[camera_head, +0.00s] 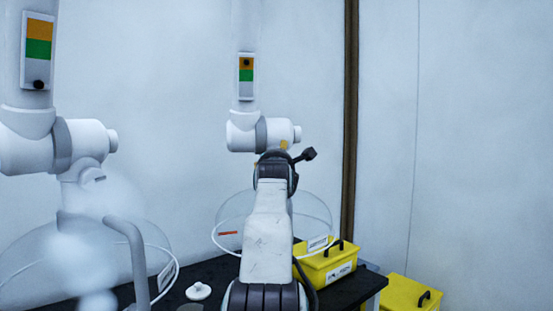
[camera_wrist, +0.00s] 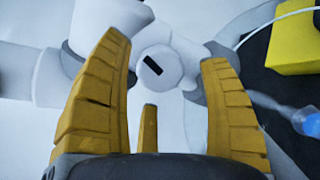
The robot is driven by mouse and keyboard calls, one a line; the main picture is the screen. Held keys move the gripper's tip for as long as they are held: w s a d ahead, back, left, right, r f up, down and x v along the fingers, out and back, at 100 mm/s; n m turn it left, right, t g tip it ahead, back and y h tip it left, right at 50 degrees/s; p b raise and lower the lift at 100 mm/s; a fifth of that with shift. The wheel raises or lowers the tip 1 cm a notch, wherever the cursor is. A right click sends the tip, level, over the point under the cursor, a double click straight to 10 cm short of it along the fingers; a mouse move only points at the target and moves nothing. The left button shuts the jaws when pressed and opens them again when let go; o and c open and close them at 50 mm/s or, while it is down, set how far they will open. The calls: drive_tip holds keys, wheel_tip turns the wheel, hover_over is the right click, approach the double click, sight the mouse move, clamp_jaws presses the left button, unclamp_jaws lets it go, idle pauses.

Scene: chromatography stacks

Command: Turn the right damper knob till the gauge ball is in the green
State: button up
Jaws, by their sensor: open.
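The right gauge (camera_head: 246,76) has an orange band above a green band and grey below. Its dark ball (camera_head: 246,62) is in the orange, above the green. The gauge sits on the right white extraction arm (camera_head: 243,133). In the wrist view a round white knob (camera_wrist: 166,76) with a slanted black bar faces me. My gripper (camera_wrist: 166,52) is open, with yellow fingers on either side of the knob; I cannot tell whether they touch it. In the head view my arm hides the knob, and only a bit of yellow finger (camera_head: 284,145) shows.
A second extraction arm (camera_head: 30,145) stands at the left, its gauge (camera_head: 37,50) ball low in the grey. Clear hoods hang below both. A black bench (camera_head: 365,285) carries a yellow box (camera_head: 312,270) and a white lidded piece (camera_head: 198,291). Another yellow box (camera_head: 400,292) stands at right.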

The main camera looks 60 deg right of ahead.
drive_tip(key=shift+p+x, duration=0.5)
drive_tip(key=shift+x, duration=0.85)
